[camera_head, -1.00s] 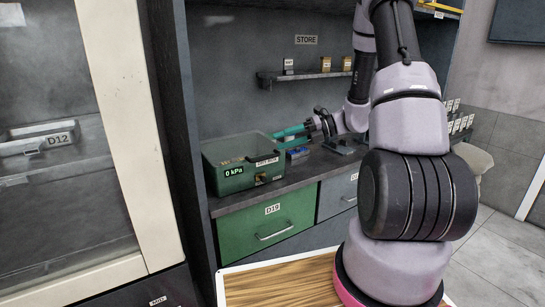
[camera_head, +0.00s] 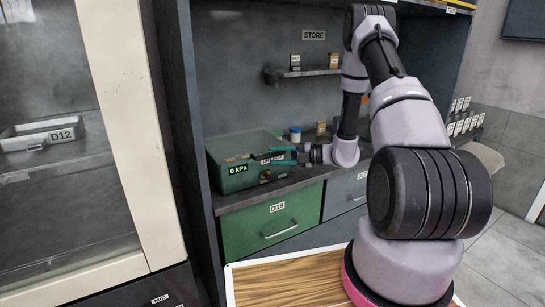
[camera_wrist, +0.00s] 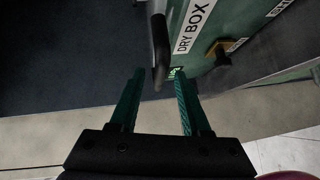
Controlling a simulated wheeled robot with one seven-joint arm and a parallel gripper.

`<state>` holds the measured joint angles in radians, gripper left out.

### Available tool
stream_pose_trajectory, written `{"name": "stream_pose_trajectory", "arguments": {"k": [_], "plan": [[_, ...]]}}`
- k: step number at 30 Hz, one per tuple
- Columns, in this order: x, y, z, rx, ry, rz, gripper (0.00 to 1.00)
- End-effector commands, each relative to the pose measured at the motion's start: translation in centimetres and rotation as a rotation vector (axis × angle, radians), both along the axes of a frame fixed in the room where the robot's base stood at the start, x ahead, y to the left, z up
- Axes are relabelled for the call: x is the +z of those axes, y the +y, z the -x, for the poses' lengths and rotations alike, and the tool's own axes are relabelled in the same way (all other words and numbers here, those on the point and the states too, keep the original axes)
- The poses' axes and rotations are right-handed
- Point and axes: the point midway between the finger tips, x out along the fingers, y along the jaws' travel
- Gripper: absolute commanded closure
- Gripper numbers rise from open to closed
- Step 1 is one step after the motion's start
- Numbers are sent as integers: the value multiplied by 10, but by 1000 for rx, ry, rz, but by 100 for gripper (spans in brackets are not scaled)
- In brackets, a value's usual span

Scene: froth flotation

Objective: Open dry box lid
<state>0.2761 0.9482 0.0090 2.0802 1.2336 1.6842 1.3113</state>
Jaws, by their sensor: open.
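The dry box (camera_head: 238,172) is a green box on the dark counter in the head view, with a "0 kPa" readout on its front. Its top looks flat; I cannot tell from here how the lid sits. In the wrist view its "DRY BOX" label (camera_wrist: 192,25), a brass latch (camera_wrist: 222,50) and a dark bar-like handle (camera_wrist: 160,48) show close up. My gripper (camera_head: 285,155) is at the right front of the box. Its teal fingers are open, and in the wrist view (camera_wrist: 158,75) the handle's near end appears between the fingertips, with no grip on it.
The green drawer D19 (camera_head: 272,222) is below the counter. A shelf (camera_head: 305,72) with small boxes hangs on the wall behind. A small white jar (camera_head: 295,134) stands behind my gripper. A cabinet frame (camera_head: 125,130) rises at the left.

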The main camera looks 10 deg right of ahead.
Motion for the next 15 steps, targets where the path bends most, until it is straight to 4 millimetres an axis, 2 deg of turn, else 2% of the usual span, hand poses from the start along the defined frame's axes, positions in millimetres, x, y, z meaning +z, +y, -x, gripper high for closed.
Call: {"name": "stream_pose_trajectory", "arguments": {"k": [6,14,15], "plan": [[-2,16,-8,0,1,0,53],[-2,17,-8,0,0,0,53],[-2,17,-8,0,0,0,61]]}}
